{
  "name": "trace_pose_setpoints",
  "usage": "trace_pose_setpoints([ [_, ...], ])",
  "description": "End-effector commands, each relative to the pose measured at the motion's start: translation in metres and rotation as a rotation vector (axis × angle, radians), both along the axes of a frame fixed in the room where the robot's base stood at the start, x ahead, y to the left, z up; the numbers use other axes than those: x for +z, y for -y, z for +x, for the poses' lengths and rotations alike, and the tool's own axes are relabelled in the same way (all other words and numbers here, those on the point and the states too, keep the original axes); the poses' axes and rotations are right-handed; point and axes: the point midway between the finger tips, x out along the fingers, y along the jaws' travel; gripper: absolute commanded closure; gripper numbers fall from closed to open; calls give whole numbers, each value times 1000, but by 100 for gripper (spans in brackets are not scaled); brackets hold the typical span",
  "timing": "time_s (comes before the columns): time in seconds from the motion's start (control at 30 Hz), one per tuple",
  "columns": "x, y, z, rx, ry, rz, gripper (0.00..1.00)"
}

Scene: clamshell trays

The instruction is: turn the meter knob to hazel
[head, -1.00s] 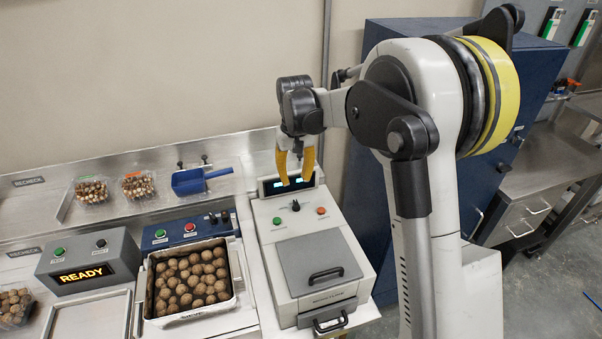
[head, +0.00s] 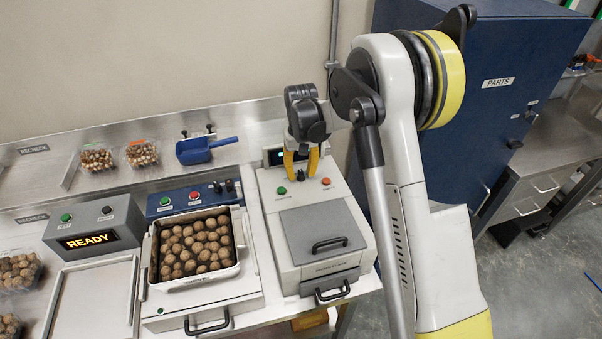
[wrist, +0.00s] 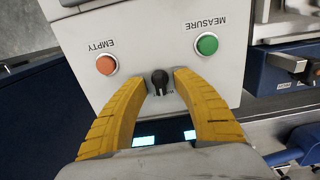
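The meter (head: 273,209) is a light grey box with a grey lid and a small display at its back. Its black knob (wrist: 160,82) sits between a green MEASURE button (wrist: 207,44) and an orange EMPTY button (wrist: 106,65). In the head view the knob (head: 301,175) shows just below the fingertips. My gripper (wrist: 161,80) has yellow fingers spread on either side of the knob, with gaps, so it is open and holds nothing. The knob's label is mostly hidden and cannot be read.
A tray of round brown nuts (head: 154,257) stands left of the meter. A blue control box (head: 163,203) and a READY display box (head: 60,229) are further left. A blue scoop (head: 205,150) lies behind. A tall blue cabinet (head: 500,110) stands at right.

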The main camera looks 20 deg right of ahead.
Motion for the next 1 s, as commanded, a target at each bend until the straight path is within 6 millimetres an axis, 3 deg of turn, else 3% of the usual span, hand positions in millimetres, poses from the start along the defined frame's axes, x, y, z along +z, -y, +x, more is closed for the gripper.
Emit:
trace_pose_setpoints([
  [0.17, 0, 0, 0, 0, 0, 0, 67],
  [0.27, 0, 0, 0, 0, 0, 0, 97],
  [0.3, 0, 0, 0, 0, 0, 0, 100],
  [0.67, 0, 0, 0, 28, 0, 0, 100],
  [1.0, -1, 0, 0, 233, 0, 0, 100],
])
